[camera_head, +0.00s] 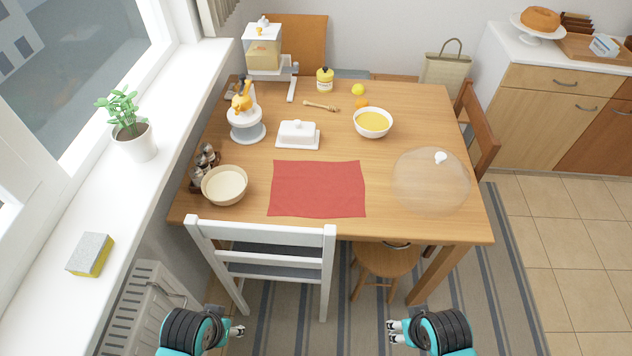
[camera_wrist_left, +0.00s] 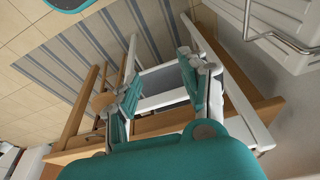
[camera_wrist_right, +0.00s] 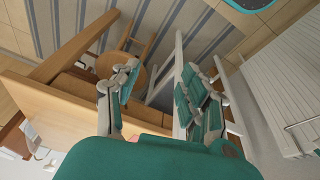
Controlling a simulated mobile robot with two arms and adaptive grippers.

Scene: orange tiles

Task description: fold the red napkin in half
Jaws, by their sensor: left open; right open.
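The red napkin (camera_head: 318,189) lies flat and spread out on the wooden table, near its front edge, in the head view. Its shape is roughly rectangular with slightly wavy edges. My left gripper (camera_head: 240,331) is at the bottom of the head view, in front of the white chair and apart from the napkin. It is open and empty; its fingers also show in the left wrist view (camera_wrist_left: 158,85). My right gripper (camera_head: 392,331) is also low in front of the table, open and empty, and shows in the right wrist view (camera_wrist_right: 160,95).
A white chair (camera_head: 262,232) stands at the table's front edge, with a wooden stool (camera_head: 385,261) beside it. A cream bowl (camera_head: 225,186) is left of the napkin, a clear dome (camera_head: 430,185) right, a butter dish (camera_head: 298,135) behind. A bowl of yellow food (camera_head: 373,123) stands farther back.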

